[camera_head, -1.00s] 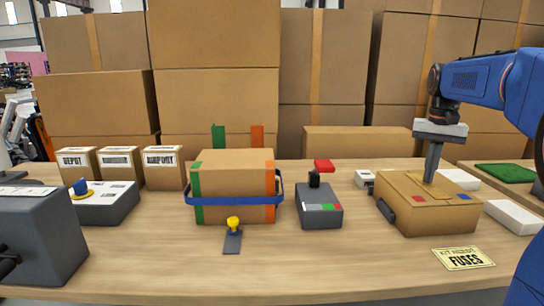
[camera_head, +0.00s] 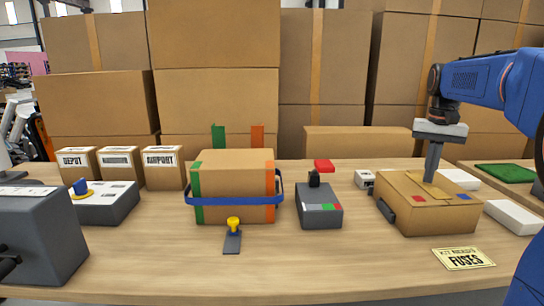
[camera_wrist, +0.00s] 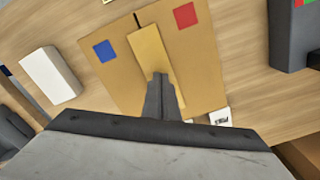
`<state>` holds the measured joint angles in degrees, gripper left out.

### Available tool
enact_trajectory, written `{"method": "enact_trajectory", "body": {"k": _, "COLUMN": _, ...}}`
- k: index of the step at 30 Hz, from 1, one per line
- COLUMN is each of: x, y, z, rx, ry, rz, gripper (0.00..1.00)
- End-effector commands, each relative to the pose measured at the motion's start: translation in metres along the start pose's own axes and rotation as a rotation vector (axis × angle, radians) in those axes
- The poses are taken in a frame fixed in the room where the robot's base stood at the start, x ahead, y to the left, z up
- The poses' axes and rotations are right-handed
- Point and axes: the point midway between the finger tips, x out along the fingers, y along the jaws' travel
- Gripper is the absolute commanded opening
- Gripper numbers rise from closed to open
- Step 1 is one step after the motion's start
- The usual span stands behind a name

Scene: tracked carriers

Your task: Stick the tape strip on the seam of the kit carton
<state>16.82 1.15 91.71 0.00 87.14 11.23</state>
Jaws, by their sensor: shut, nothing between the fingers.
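The kit carton (camera_head: 400,211) stands at the right of the bench, with a blue and a red square on its closed top. It also shows in the wrist view (camera_wrist: 203,62). The tan tape strip (camera_wrist: 152,48) lies flat on the carton top between the two squares, in line with the dark seam line seen beyond its far end. In the head view the strip (camera_head: 436,192) is faint. My gripper (camera_wrist: 159,78) is shut and empty, pointing down with its tips at the strip's near part. The fingers hide that part, and I cannot tell whether they touch it.
A card reading FUSES (camera_head: 463,258) lies before the carton. A grey device with a red top (camera_head: 319,218) and a banded carton (camera_head: 233,210) stand to the left. A white box (camera_head: 514,217) sits close on the right.

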Motion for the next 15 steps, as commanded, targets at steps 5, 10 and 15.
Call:
{"method": "enact_trajectory", "body": {"k": 5, "x": 0.0011, "y": 0.0, "z": 0.0, "rx": 0.0, "ry": 0.0, "rz": 0.0, "gripper": 0.0}}
{"method": "enact_trajectory", "body": {"k": 10, "x": 0.0027, "y": 0.0, "z": 0.0, "rx": 0.0, "ry": 0.0, "rz": 0.0, "gripper": 0.0}}
{"method": "enact_trajectory", "body": {"k": 15, "x": 0.0043, "y": 0.0, "z": -0.0001, "rx": 0.0, "ry": 0.0, "rz": 0.0, "gripper": 0.0}}
